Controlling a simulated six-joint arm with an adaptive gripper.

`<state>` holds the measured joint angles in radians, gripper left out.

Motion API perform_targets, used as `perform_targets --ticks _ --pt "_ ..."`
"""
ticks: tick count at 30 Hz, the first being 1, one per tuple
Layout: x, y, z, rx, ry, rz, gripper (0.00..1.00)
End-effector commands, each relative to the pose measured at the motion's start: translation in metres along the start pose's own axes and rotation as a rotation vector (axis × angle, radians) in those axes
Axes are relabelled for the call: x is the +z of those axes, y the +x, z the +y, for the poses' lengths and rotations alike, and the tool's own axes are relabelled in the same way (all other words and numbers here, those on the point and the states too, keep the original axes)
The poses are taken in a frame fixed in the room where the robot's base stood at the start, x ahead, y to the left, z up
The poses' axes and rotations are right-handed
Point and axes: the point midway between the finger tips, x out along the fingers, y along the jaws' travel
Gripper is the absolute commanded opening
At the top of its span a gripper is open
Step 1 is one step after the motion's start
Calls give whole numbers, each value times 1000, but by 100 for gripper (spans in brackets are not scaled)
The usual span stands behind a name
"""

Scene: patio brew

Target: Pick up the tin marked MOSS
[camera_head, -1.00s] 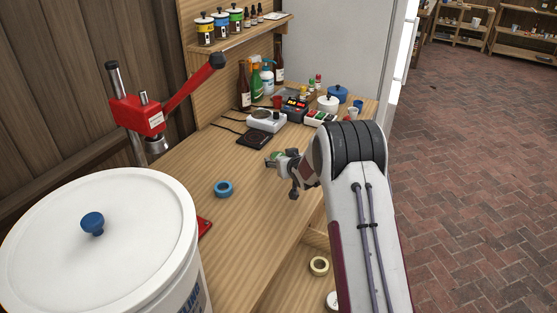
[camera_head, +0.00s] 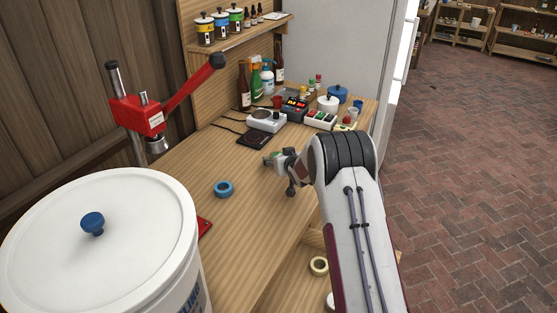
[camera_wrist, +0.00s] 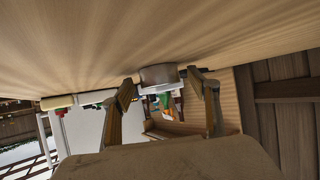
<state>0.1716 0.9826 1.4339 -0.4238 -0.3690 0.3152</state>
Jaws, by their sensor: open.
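A low, round, grey-brown object like a tin (camera_wrist: 158,76) shows in the upside-down wrist view, against the wooden tabletop. It appears between or just beyond the fingertips of my gripper (camera_wrist: 160,88), with a finger on each side. No marking on it is readable, so I cannot tell whether it is the MOSS tin. In the head view my gripper (camera_head: 270,161) is low over the middle of the bench. My gripper is open.
A blue tape roll (camera_head: 223,189) lies on the bench (camera_head: 245,215), left of my gripper. A black pad (camera_head: 255,139) and a white hot plate (camera_head: 266,121) are behind it. Lidded jars (camera_head: 221,23) stand on the shelf. A white bucket (camera_head: 100,250) fills the front left.

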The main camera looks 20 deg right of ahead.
Motion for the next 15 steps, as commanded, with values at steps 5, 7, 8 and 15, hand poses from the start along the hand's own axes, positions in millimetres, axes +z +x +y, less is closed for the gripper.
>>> perform_targets --ticks 5,7,8,15 --pt "0 0 0 0 0 0 32" --pt "0 0 0 0 0 0 18" --pt "0 0 0 0 0 0 18" --pt "-1 0 0 0 0 1 18"
